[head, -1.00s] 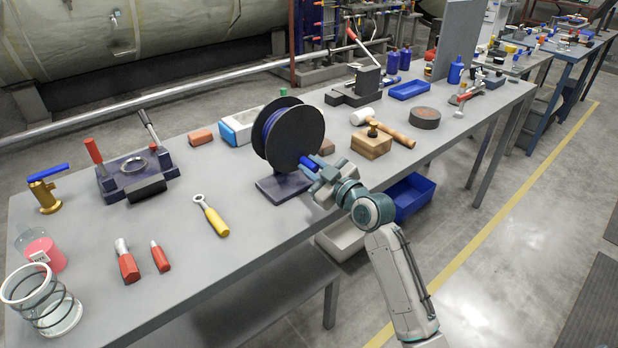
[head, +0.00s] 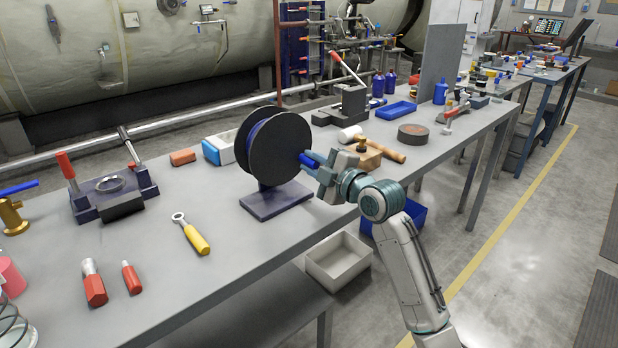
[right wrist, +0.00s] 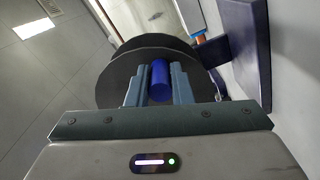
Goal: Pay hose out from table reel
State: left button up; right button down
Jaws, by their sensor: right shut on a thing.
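The table reel (head: 280,150) has black round flanges with blue hose (head: 254,140) between them, and stands upright on a dark base (head: 275,199) on the grey table. My right gripper (head: 312,163) is at the right side of the reel, shut on a blue cylindrical piece (head: 307,160), which looks like the hose end or a handle. In the right wrist view the blue piece (right wrist: 160,82) sits between the two fingers, in front of the reel's dark flange (right wrist: 125,82). How the blue piece joins the reel is hidden. My left gripper is not in view.
A wooden block (head: 362,157) and a mallet (head: 378,147) lie right of the reel. A yellow-handled wrench (head: 192,235) and red-handled tools (head: 94,285) lie at the left front. A pale bin (head: 338,262) stands below the table's front edge. Bare tabletop lies left of the reel.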

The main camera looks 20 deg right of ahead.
aim_at(305, 140)
jog(key=shift+d+r+n, duration=0.15)
jog(key=shift+n, duration=0.45)
jog(key=shift+w+d+r+n+b, duration=0.2)
jog(key=shift+r+n+b, duration=0.3)
jog(key=shift+n, duration=0.4)
jog(key=shift+d+r+n, duration=0.1)
jog(key=shift+r+n, duration=0.55)
jog(key=shift+n, duration=0.45)
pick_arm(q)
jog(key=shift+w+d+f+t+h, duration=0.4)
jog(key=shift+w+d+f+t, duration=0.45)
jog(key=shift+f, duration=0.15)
pick_arm(e)
jog(key=shift+r+n, duration=0.65)
jog(key=shift+n, duration=0.55)
jog(key=c, duration=1.3)
grip_release()
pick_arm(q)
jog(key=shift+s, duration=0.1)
